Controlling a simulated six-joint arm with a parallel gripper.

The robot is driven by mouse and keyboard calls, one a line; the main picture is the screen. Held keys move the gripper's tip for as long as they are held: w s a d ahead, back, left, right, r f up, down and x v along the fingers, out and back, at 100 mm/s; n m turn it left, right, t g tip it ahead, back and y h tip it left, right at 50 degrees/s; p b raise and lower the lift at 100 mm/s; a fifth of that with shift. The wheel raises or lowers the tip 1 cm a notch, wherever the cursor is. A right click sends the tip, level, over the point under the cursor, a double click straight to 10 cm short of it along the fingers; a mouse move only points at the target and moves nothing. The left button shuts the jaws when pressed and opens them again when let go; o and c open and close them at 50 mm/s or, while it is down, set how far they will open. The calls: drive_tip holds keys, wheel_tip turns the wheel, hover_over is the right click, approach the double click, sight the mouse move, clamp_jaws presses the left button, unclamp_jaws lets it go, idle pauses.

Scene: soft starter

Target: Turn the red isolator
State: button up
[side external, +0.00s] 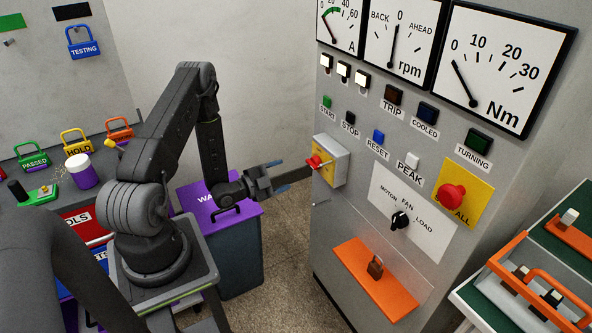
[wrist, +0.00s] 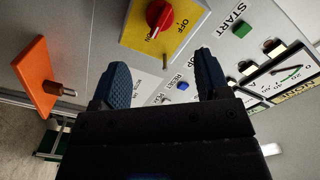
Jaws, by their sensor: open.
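The red isolator is a red rotary knob (side external: 316,161) on a yellow plate, on a grey box fixed to the left side of the panel front. In the wrist view the red knob (wrist: 159,15) is at the top, partly cut off by the frame edge, with OFF and ON lettering on the yellow plate (wrist: 190,28). My gripper (side external: 292,168) is open and empty, just left of the box and a little below the knob. In the wrist view its two dark blue fingers (wrist: 160,72) are spread below the knob, apart from it.
The grey panel (side external: 345,215) carries push buttons, gauges, a red mushroom button (side external: 452,197) and a black selector (side external: 400,220). An orange shelf (side external: 375,280) with a padlock juts out lower down. A purple-lidded bin (side external: 235,225) stands below my gripper.

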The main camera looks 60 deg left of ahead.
drive_tip(key=shift+s, duration=1.55)
drive_tip(key=w+d+r+n+g+y, duration=0.1)
drive_tip(key=w+d+r+g, duration=0.2)
drive_tip(key=r, duration=0.4)
drive_tip(key=w+r+n+g+y, duration=0.1)
drive_tip(key=w+r+g, duration=0.2)
drive_tip(key=w+r, duration=0.3)
drive_tip(key=s+d+r+n+g+y, duration=0.1)
drive_tip(key=s+d+r+n+g, duration=0.25)
drive_tip(key=d+r, duration=0.55)
drive_tip(key=s+d+r+n+g+h, duration=0.1)
drive_tip(key=s+d+r+n, duration=0.1)
drive_tip(key=s+d, duration=0.4)
drive_tip(key=s+d+r+n+g+h, duration=0.2)
drive_tip(key=s+d+r, duration=0.3)
drive_tip(key=s, duration=0.7)
drive_tip(key=shift+s+d+r+n, duration=0.15)
drive_tip(key=shift+d+r+n, duration=0.05)
drive_tip(key=shift+d+n, duration=0.3)
